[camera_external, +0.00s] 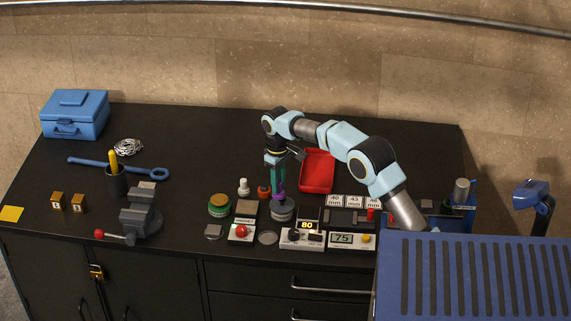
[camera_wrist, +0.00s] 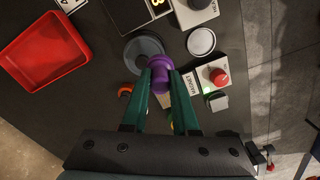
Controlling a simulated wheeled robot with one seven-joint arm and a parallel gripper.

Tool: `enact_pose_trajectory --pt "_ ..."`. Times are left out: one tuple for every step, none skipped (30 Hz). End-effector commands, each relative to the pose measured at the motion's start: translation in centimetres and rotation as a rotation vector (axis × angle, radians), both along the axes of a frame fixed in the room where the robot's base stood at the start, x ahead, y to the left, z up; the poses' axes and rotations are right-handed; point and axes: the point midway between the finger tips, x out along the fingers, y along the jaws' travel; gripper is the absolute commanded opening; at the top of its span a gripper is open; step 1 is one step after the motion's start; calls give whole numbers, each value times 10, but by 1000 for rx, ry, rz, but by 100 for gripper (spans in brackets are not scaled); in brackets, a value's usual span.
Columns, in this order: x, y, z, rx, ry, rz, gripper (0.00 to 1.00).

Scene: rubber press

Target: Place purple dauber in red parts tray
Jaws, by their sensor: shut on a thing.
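The purple dauber (camera_wrist: 161,74) is between the green fingertips of my gripper (camera_wrist: 160,88), which is shut on it. In the external view the dauber (camera_external: 278,197) shows as a purple piece under my gripper (camera_external: 277,188), just above a round dark grey base (camera_external: 282,211). I cannot tell whether the dauber touches that base. The red parts tray (camera_external: 317,158) lies behind and to the right of my gripper. It looks empty in the external view. The tray (camera_wrist: 42,62) also shows at the upper left of the wrist view.
An orange-red piece (camera_external: 264,191) and a white piece (camera_external: 244,186) stand left of my gripper. A button box (camera_external: 241,232) and display units (camera_external: 304,236) stand in front. Number cards (camera_external: 352,201) stand right of the tray's front. Open table lies behind my gripper.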

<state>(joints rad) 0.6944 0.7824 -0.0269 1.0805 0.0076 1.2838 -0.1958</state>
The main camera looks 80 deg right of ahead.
Motion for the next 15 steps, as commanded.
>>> enact_pose_trajectory --pt "-13 -29 3 1 1 54 0" --pt "-20 -43 3 2 1 95 0" --pt "-30 -62 4 2 2 149 0" --pt "-39 -76 5 4 1 186 0" --pt "-47 -89 5 4 0 222 0" --pt "-58 -105 6 5 0 267 0" --pt "-66 -115 5 6 -1 299 0" --pt "-74 -126 6 5 -2 329 0" --pt "-84 -138 6 6 -3 364 0" --pt "-91 -146 6 8 -4 389 0" --pt "-98 -153 6 7 -5 411 0" --pt "-106 -162 6 6 -5 437 0" --pt "-112 -167 6 6 -7 453 0" --pt "-117 -172 6 8 -8 468 0" --pt "-122 -177 6 7 -9 484 0"
